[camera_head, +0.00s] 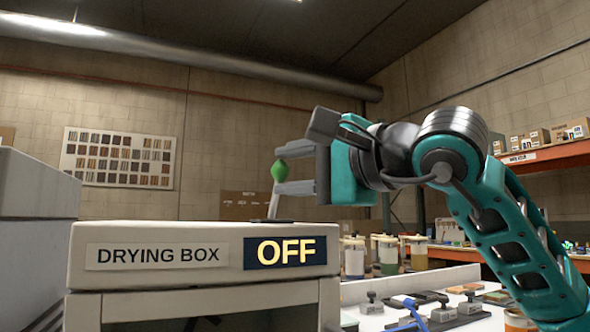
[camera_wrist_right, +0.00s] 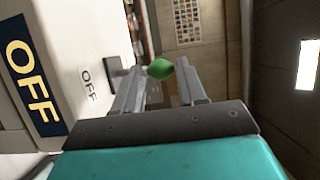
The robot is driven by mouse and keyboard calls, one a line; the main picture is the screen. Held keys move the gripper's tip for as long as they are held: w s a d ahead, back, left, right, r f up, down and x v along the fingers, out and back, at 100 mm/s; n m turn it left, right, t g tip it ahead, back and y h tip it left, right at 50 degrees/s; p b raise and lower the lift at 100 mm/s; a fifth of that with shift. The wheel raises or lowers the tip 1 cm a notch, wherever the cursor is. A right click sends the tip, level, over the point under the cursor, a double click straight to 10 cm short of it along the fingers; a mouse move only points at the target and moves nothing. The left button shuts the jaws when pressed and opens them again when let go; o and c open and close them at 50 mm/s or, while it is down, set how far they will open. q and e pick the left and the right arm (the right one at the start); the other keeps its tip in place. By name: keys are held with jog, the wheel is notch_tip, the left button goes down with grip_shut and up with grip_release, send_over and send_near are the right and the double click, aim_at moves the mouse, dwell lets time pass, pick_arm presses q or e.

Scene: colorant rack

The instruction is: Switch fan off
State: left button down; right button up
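The drying box (camera_head: 150,232) is a grey-white cabinet with a "DRYING BOX" label and a dark display (camera_head: 286,252) reading "OFF" in yellow letters. A lever (camera_head: 273,206) with a green knob (camera_head: 280,171) stands on its top, leaning slightly right at the top. My right gripper (camera_head: 284,170) is open, its two fingers above and below the knob. A small "OFF" label (camera_wrist_right: 88,84) lies on the box top near the lever. My left gripper is out of view.
A white table (camera_head: 440,325) with several small tools stands right of the box. Jars (camera_head: 388,255) of colorant stand behind it. An orange shelf (camera_head: 545,155) with cartons is at the right. Another grey cabinet (camera_head: 35,255) is at the left.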

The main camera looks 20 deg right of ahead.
jog(key=o, duration=0.3)
jog(key=v, duration=1.3)
dwell(0.3)
